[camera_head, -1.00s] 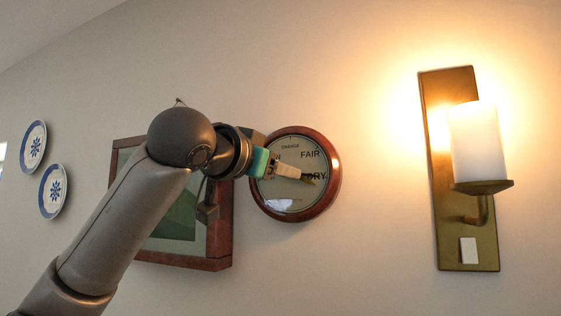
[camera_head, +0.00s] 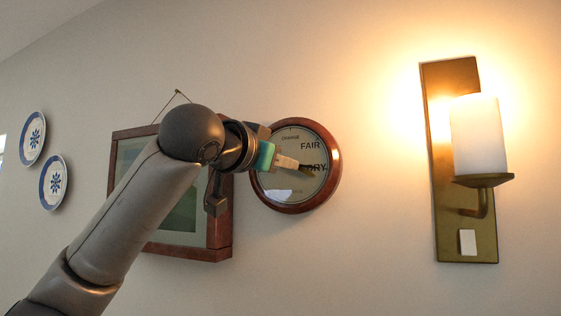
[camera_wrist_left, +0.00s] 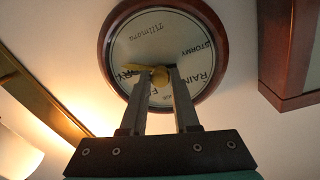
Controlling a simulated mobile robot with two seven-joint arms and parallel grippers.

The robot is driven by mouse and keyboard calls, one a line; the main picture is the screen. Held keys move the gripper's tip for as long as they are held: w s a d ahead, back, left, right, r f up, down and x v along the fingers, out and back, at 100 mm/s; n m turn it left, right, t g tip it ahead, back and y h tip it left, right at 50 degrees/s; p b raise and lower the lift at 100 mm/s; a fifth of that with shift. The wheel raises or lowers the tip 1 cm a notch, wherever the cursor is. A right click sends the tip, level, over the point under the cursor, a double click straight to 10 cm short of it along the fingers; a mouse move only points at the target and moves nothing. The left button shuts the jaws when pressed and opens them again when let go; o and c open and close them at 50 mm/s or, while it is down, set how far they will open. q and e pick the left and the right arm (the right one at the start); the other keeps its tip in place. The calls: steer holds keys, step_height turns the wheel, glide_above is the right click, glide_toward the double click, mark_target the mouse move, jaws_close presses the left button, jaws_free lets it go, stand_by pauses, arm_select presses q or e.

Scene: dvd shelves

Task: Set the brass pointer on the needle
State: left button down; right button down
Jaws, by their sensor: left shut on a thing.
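The round wall barometer (camera_head: 334,172) has a reddish wooden rim and a pale dial reading CHANGE, FAIR and DRY; RAIN and STORMY show in the left wrist view. My left gripper (camera_head: 303,169) reaches in from the left across the dial. In the left wrist view my left gripper (camera_wrist_left: 158,73) has its fingers at the dial's middle, shut on the brass pointer (camera_wrist_left: 160,76), whose small round knob sits between the tips. A thin brass arm points left from the knob. The dark needle is hard to tell apart from the pointer. My right gripper is not in view.
A framed picture (camera_head: 223,228) hangs left of the barometer, partly behind my left arm. A brass wall lamp (camera_head: 452,150) with a lit white candle shade (camera_head: 478,137) is to the right. Two blue-rimmed plates (camera_head: 53,183) hang far left. Bare wall lies between barometer and lamp.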

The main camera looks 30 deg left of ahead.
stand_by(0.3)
arm_select(q)
steer(key=n+b, duration=0.1)
steer(key=n, duration=0.2)
stand_by(0.3)
steer(key=c, duration=0.7)
jaws_free()
steer(key=shift+o, duration=0.2)
steer(key=s+b, duration=0.4)
steer(key=s, duration=1.1)
steer(key=shift+s+f+b, duration=0.15)
steer(key=shift+b, duration=0.15)
